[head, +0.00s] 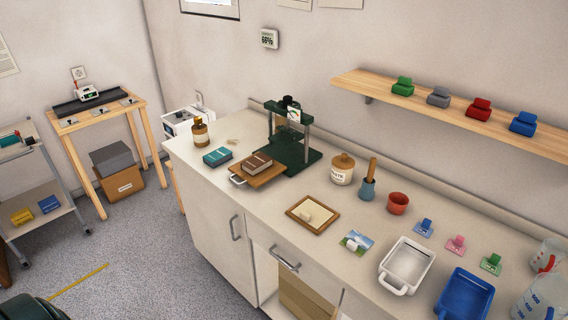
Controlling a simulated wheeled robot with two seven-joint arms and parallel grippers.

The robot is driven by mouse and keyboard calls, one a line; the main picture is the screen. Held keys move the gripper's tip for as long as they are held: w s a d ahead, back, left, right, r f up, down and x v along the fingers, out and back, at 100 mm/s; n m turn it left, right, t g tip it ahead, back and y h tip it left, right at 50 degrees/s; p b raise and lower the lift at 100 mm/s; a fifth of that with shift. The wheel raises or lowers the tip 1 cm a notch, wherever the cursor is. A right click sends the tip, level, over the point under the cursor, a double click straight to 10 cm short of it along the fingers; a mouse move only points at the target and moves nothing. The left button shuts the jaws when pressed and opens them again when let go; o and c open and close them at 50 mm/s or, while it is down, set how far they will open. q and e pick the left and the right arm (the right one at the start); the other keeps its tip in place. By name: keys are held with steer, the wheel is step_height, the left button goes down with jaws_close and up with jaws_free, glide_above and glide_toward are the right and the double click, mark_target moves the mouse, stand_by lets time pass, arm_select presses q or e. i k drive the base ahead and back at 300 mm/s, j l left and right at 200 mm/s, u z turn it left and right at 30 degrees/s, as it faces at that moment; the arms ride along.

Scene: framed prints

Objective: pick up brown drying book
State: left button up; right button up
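The brown book (257,162) lies flat on a small wooden board (265,177) with a pale handle at its front left. The board is on the counter at the front left of a dark green press (288,150) and seems to reach onto the press's base. A teal book (217,157) lies on the counter to the left of the brown one. Neither of my grippers is in view.
A brown bottle (200,132) stands behind the teal book. A lidded jar (342,169) is right of the press, and a wooden frame (313,214) lies in front. A white tray (407,263) and blue tray (465,294) are further right. A shelf (450,105) overhangs the counter's right side.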

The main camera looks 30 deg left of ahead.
mark_target(258, 162)
steer(key=j+z, duration=0.3)
steer(key=j, duration=0.2)
steer(key=k+j+z, duration=0.15)
steer(key=j+z, duration=0.2)
steer(key=k+j+z, duration=0.1)
steer(key=j, duration=0.3)
steer(key=k+j, duration=0.2)
steer(key=j, duration=0.2)
steer(key=k+j+z, duration=0.15)
steer(key=j, duration=0.25)
steer(key=k+j, duration=0.15)
steer(key=j, duration=0.25)
steer(key=k+j+z, duration=0.15)
steer(key=j, duration=0.25)
steer(key=k+j, duration=0.15)
steer(key=j, duration=0.2)
steer(key=k+j, duration=0.2)
steer(key=j, duration=0.15)
steer(key=k+j, duration=0.15)
steer(key=j, duration=0.2)
steer(key=k+j, duration=0.2)
steer(key=j, duration=0.1)
